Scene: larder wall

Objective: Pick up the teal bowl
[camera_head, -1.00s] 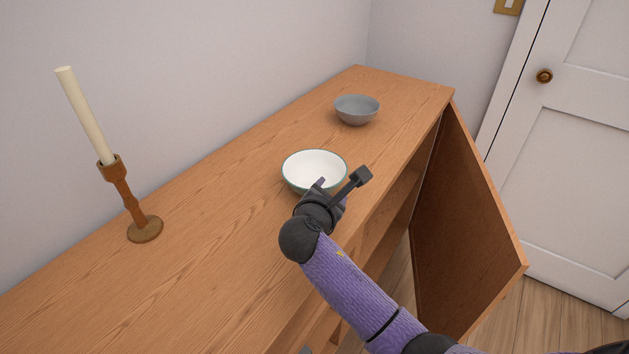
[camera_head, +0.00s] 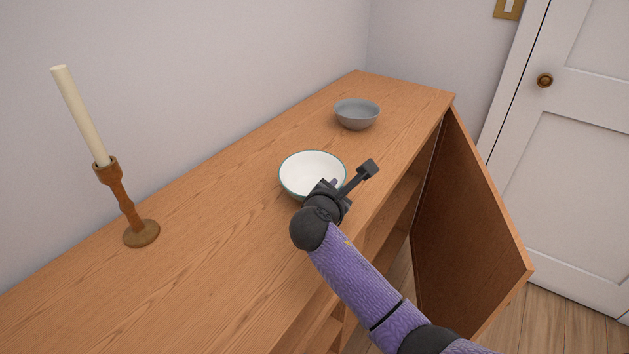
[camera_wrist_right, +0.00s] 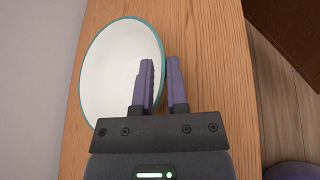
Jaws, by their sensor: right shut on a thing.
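The teal bowl (camera_head: 306,171) is white inside with a thin teal rim. It is upright at the front half of the wooden cabinet top (camera_head: 222,235). My right gripper (camera_head: 331,184) is at the bowl's near right rim, shut on it. In the right wrist view the bowl (camera_wrist_right: 112,72) fills the left side, and the rim passes between the fingers of the gripper (camera_wrist_right: 161,65), one inside the bowl and one outside. I cannot tell whether the bowl's base touches the wood. My left gripper is not in view.
A grey bowl (camera_head: 357,115) stands farther back on the cabinet top. A wooden candlestick (camera_head: 126,205) with a tall cream candle (camera_head: 80,117) stands at the left by the wall. An open cabinet door (camera_head: 466,230) hangs out at the right. The wood between candlestick and bowls is clear.

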